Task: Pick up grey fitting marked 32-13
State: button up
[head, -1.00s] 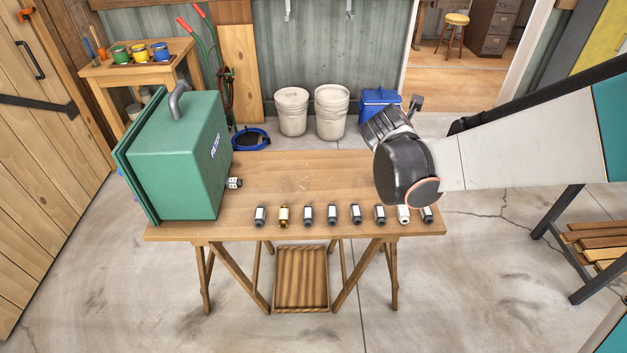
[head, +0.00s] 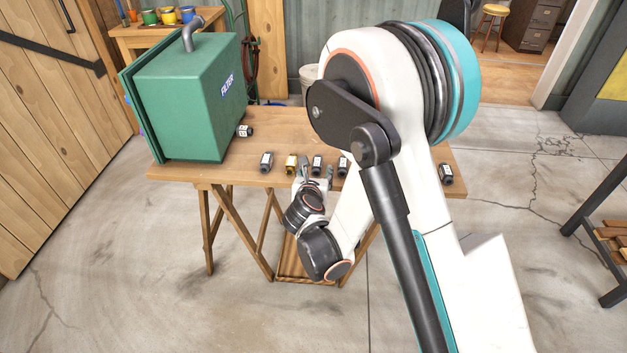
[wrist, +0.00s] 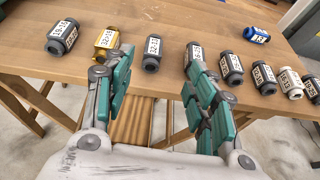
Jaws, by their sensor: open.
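The grey fitting with a white label reading 32-13 (wrist: 152,52) lies on the wooden table in the wrist view, third from the left in the front row. In the head view the grey fitting (head: 317,163) shows between my fingers. My gripper (wrist: 159,56) is open and empty at the table's front edge, its teal-padded fingers on either side of the grey fitting. It also shows in the head view (head: 317,173). Whether the fingertips are level with the fitting or above it, I cannot tell. A brass fitting marked 32-13 (wrist: 106,42) lies just left of my left finger.
A dark fitting (wrist: 194,55) lies close by my right finger. Several more fittings, one white (wrist: 289,83), continue rightward. A blue fitting (wrist: 256,34) lies farther back. A green case (head: 190,100) stands on the table's left.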

jog(key=b, duration=0.2)
send_near(317, 163)
jog(key=x, duration=0.4)
jog(key=shift+w+d+r, duration=0.1)
jog(key=shift+d+r, duration=0.05)
jog(key=shift+r, duration=0.1)
jog(key=shift+f+b+x, duration=0.15)
jog(key=shift+b+x, duration=0.6)
jog(key=shift+x, duration=0.6)
jog(key=shift+f+b+x, duration=0.1)
jog(key=shift+b+x, duration=0.6)
jog(key=shift+x, duration=0.65)
jog(key=shift+r, duration=0.1)
jog(key=c, duration=1.1)
